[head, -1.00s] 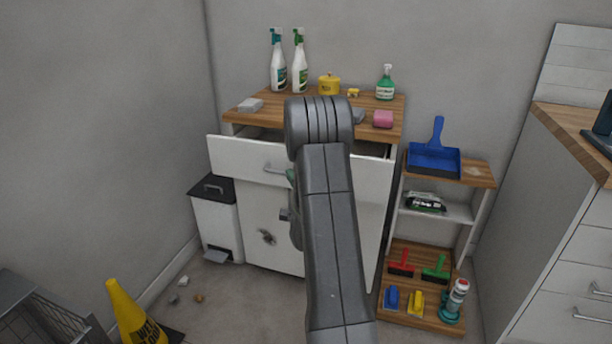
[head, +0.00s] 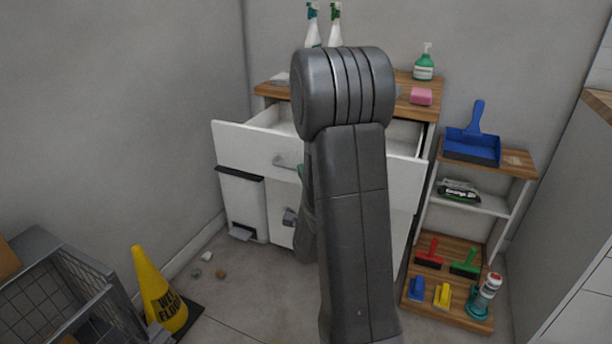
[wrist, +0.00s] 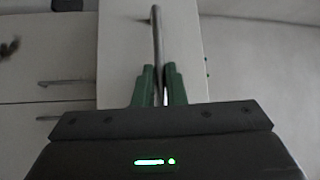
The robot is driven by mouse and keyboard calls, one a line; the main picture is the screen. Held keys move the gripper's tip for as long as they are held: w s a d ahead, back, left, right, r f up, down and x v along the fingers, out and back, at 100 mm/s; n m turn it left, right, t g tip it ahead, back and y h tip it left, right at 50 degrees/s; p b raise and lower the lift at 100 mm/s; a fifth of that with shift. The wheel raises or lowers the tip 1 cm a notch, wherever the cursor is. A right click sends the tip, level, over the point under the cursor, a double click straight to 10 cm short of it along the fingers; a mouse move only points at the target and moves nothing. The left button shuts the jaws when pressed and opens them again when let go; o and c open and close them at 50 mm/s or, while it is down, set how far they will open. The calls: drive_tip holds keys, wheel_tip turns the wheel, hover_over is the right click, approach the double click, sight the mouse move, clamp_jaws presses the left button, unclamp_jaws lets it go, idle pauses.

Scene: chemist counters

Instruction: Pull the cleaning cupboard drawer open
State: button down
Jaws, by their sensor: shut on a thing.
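The white cleaning cupboard drawer (head: 255,147) stands well out from its cupboard, and its inside shows behind the front panel in the head view. Its metal bar handle (head: 284,161) is partly hidden by my arm. In the wrist view the handle (wrist: 156,40) runs between the two green fingers of my gripper (wrist: 159,88), which are shut on it. In the head view my arm hides most of the gripper and the middle of the drawer front.
Spray bottles (head: 424,62) and a pink sponge (head: 421,96) stand on the wooden top. A white pedal bin (head: 241,205) is left of the cupboard, a low shelf (head: 489,205) right. A yellow wet-floor cone (head: 158,290) and wire cart (head: 75,300) stand front left.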

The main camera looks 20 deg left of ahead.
drive_tip(key=c, duration=1.5)
unclamp_jaws()
drive_tip(key=v, duration=1.3)
drive_tip(key=shift+s+d+b, duration=0.2)
drive_tip(key=shift+s+b, duration=0.15)
drive_tip(key=shift+f, duration=0.1)
drive_tip(key=p+x, duration=0.1)
drive_tip(key=x, duration=1.3)
drive_tip(key=shift+w, duration=0.4)
